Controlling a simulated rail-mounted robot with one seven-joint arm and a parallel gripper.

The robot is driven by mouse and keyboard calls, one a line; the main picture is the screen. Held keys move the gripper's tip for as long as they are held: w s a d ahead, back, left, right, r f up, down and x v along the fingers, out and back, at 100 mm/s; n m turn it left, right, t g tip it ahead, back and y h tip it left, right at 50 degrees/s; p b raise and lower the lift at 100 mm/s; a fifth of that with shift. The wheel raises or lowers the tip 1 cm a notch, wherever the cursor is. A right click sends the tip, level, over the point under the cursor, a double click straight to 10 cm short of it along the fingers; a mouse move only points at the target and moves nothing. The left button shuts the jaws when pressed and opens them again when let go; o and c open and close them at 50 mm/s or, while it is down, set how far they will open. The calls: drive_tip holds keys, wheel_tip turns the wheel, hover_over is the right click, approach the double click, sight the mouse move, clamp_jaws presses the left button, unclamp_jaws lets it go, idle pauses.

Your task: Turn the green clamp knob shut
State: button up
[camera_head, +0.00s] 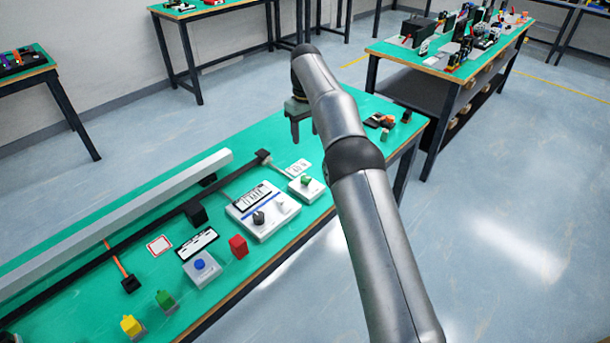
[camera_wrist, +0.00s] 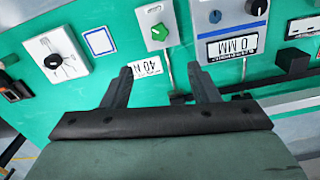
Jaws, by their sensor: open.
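The green clamp knob (camera_head: 306,180) sits on top of a small white box (camera_head: 306,191) on the green table in the head view. In the wrist view, the green knob (camera_wrist: 158,32) shows near the top middle on its white box (camera_wrist: 154,14), beyond the fingertips. My gripper (camera_head: 304,134) is above the table, beyond the knob in the head view. In the wrist view, my gripper (camera_wrist: 161,70) is open with nothing between its fingers and apart from the knob. A label card (camera_wrist: 147,68) shows between the fingers.
A red block (camera_head: 238,246), a blue-button box (camera_head: 201,265) and a long grey rail (camera_head: 130,215) are further left. In the wrist view, a white box with a dial (camera_wrist: 57,54) is at left.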

sight(306, 178)
wheel_tip(306, 178, down, 18)
drive_tip(key=shift+w+r, duration=0.15)
drive_tip(key=shift+r, duration=0.05)
idle(0.4)
drive_tip(key=c, duration=1)
